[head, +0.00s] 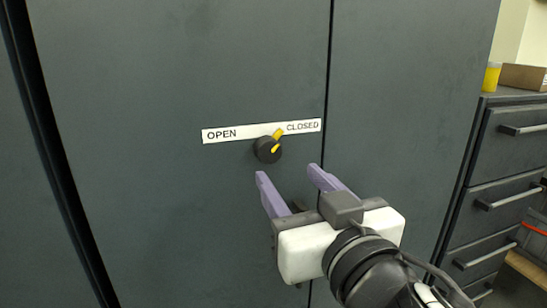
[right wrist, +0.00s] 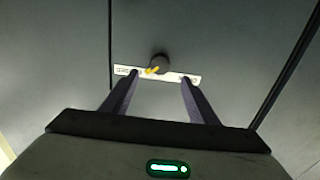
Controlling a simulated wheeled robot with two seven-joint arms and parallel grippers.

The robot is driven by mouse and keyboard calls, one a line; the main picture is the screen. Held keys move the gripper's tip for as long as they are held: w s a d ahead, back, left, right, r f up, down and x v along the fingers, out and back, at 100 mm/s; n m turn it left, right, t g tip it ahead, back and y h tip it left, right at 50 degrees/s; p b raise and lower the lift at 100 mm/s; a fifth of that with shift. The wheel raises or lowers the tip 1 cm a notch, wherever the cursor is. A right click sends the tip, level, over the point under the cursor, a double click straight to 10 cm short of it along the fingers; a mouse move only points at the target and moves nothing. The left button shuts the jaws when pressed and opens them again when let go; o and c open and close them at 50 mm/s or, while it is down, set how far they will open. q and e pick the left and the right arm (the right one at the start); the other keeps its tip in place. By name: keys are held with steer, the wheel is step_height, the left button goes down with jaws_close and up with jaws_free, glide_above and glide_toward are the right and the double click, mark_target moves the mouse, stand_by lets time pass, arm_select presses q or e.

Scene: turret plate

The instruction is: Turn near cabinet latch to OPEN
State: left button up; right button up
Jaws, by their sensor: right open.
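The latch (head: 267,150) is a round dark knob with a yellow pointer, on the dark cabinet door. Its pointer aims up and right, toward the word CLOSED on the white label strip (head: 240,131); OPEN stands at the strip's left end. My right gripper (head: 288,170) is open and empty, just below and in front of the knob, with its two purple fingers apart. In the right wrist view the latch (right wrist: 158,63) appears beyond the fingertips, between them and not touched. My left gripper is not in view.
The cabinet door (head: 180,220) is flat, with a seam just right of the label. To the right stands a drawer unit (head: 500,150) with bar handles, a yellow container (head: 491,76) and a cardboard box (head: 523,77) on top. The door area left of the latch is clear.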

mark_target(270, 154)
steer(key=p+x, duration=0.1)
steer(key=x, duration=0.7)
steer(key=shift+w, duration=0.2)
steer(key=shift+w+a, duration=0.15)
steer(key=shift+w, duration=0.2)
steer(key=shift+c, duration=0.4)
steer(key=c, duration=1)
steer(key=shift+o, duration=0.2)
steer(key=shift+f, duration=0.1)
